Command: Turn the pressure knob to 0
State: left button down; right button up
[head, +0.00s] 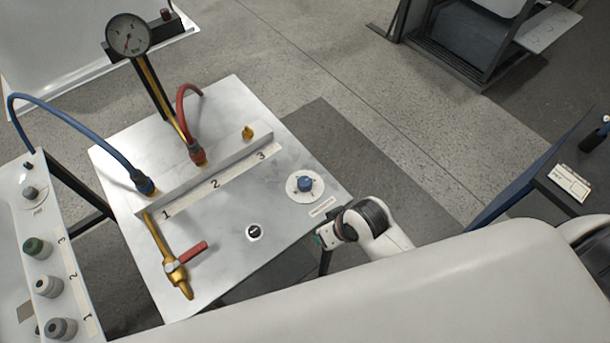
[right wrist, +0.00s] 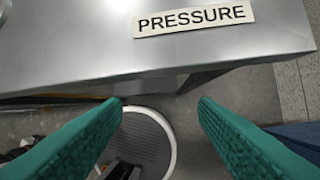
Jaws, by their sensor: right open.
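The pressure knob (head: 305,184) is a blue knob on a round white dial, near the right corner of the metal panel (head: 225,215). Its scale is too small to read in the head view. A label strip (head: 322,207) lies beside it; in the right wrist view the label (right wrist: 194,19) reads PRESSURE. My right gripper (head: 326,250) is just off the panel's near right edge, apart from the knob. In the right wrist view my right gripper's green fingers (right wrist: 162,108) are spread and empty, and the knob is out of that view. My left gripper is not in view.
A pressure gauge (head: 128,36) stands on a post at the back. Blue (head: 75,128) and red (head: 183,105) hoses join a raised block numbered 1 to 3. A brass torch-like fitting (head: 170,262) with a red lever lies at the left. A small black switch (head: 254,231) sits near the front.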

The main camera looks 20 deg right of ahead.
notch_tip(320, 180, up, 8)
jog(key=a, duration=0.2)
jog(key=w+a+r+n+g+y, duration=0.1)
jog(key=w+a+r+n+y, duration=0.15)
jog(key=w+a, duration=0.3)
notch_tip(320, 180, up, 5)
jog(key=m+g+h, duration=0.1)
jog(key=g+h, duration=0.1)
jog(key=h, duration=0.3)
send_over(305, 181)
jog(key=shift+y, duration=0.25)
notch_tip(305, 181, down, 12)
jog(key=shift+f+p, duration=0.1)
jog(key=shift+p, duration=1.1)
jog(key=c, duration=1)
